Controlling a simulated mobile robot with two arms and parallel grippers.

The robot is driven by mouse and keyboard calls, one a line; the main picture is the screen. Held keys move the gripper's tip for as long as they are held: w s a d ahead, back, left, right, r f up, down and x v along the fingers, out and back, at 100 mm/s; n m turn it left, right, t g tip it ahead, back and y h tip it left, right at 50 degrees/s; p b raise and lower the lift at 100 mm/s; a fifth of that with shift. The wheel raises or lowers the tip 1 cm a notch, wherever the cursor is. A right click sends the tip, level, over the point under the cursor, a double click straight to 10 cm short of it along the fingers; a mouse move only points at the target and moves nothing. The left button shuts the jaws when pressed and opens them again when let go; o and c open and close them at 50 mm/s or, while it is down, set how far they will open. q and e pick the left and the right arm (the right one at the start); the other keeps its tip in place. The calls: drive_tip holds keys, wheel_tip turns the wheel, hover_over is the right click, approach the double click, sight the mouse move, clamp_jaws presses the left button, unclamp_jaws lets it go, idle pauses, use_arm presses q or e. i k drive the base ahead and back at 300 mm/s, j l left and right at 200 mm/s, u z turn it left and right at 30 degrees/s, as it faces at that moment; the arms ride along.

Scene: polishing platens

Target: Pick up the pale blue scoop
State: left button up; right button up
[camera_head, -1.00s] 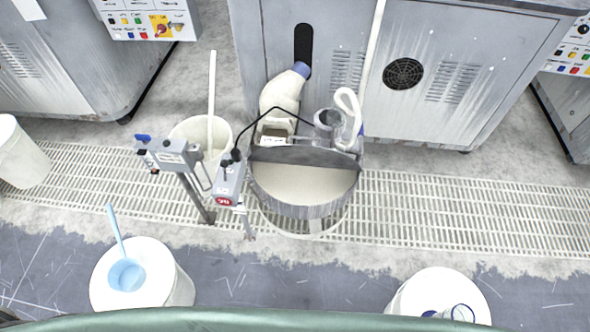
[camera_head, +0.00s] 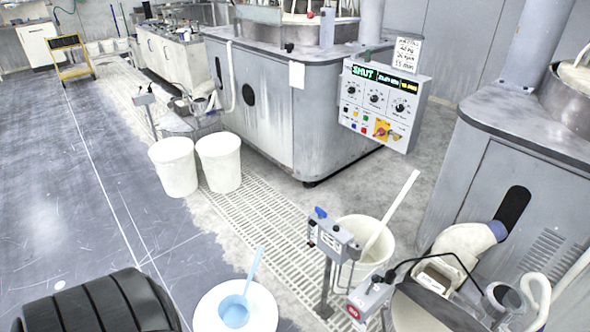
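The pale blue scoop (camera_head: 234,311) is at the bottom of the view, left of centre. Its round bowl rests on the white top of a bucket (camera_head: 262,309), and its long handle points up and slightly right, toward the grating. The lower part of the bucket is cut off by the picture edge. Neither of my grippers is in view.
A post with a small grey box (camera_head: 334,241) stands right of the scoop, beside a white bucket with a paddle (camera_head: 376,252). Two white buckets (camera_head: 174,168) stand farther back. A grey machine (camera_head: 270,108) fills the middle back.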

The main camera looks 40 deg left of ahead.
sight(234, 309)
drive_tip(key=u, duration=1.95)
